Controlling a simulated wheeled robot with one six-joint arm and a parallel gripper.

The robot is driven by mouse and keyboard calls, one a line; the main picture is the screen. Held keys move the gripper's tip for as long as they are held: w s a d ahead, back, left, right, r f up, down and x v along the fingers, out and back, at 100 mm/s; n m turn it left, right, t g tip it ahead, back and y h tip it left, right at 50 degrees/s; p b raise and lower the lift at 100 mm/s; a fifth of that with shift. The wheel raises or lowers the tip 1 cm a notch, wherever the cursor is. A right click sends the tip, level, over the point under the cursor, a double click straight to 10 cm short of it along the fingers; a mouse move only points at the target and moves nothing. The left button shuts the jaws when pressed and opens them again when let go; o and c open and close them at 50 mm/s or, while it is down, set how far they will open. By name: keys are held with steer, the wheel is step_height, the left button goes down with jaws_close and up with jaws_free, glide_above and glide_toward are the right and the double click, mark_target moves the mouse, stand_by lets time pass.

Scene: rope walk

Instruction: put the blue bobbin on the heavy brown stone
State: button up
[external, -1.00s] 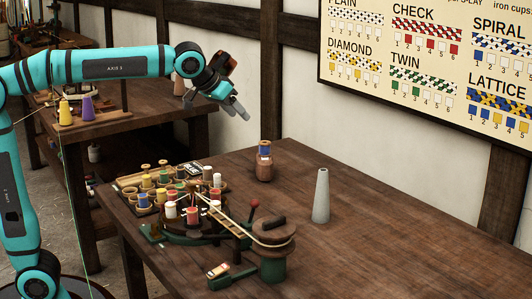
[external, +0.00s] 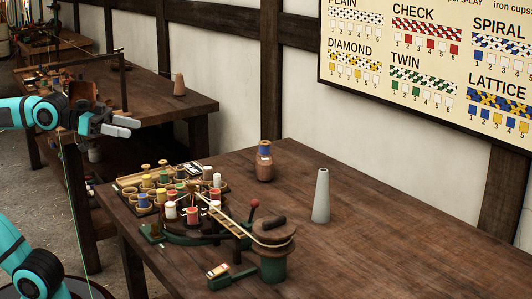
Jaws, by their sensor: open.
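The blue bobbin (external: 264,147) sits upright on top of the brown stone (external: 264,170) near the back edge of the front table. The stone is squat and rounded, and the bobbin appears to rest on its top. My gripper (external: 127,127) is at the left, well away from the bobbin and stone, in front of the back table. It is open with nothing between its fingers.
A rack (external: 150,188) of colored bobbins stands at the table's left, beside a braiding machine with a green-based wheel (external: 273,265). A grey cone (external: 321,197) stands right of the stone. The table's right side is clear. A brown cone (external: 179,86) stands on the back table.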

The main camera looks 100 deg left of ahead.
steer(key=s+d+f+m+t+h, duration=0.1)
steer(key=s+d, duration=0.2)
steer(key=s, duration=0.2)
steer(key=shift+s+f+t, duration=0.2)
steer(key=shift+t, duration=0.1)
